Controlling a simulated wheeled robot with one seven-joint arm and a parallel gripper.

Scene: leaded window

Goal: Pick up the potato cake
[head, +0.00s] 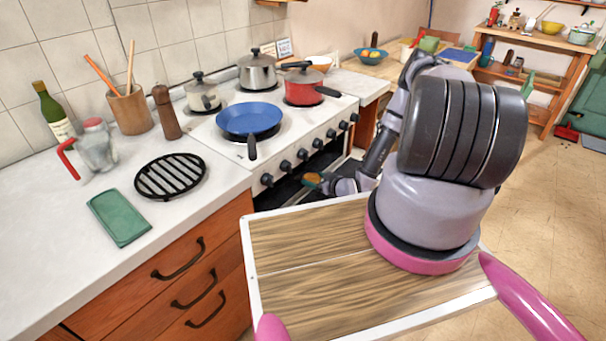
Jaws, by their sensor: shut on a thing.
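My gripper (318,184) is low in front of the stove, at the left end of my outstretched arm. It is shut on a small brown-orange piece, which I take to be the potato cake (312,179). The piece shows a little green and is small in the picture, so its exact shape is unclear. The gripper and the piece are close to the dark open oven front (290,191). My arm and gripper hide part of what lies behind.
A blue frying pan (249,118), a red pot (304,88) and steel pots stand on the stove (281,145). The left counter (60,215) holds a black trivet (170,177) and a green cloth (119,217). Open floor (555,220) lies to the right.

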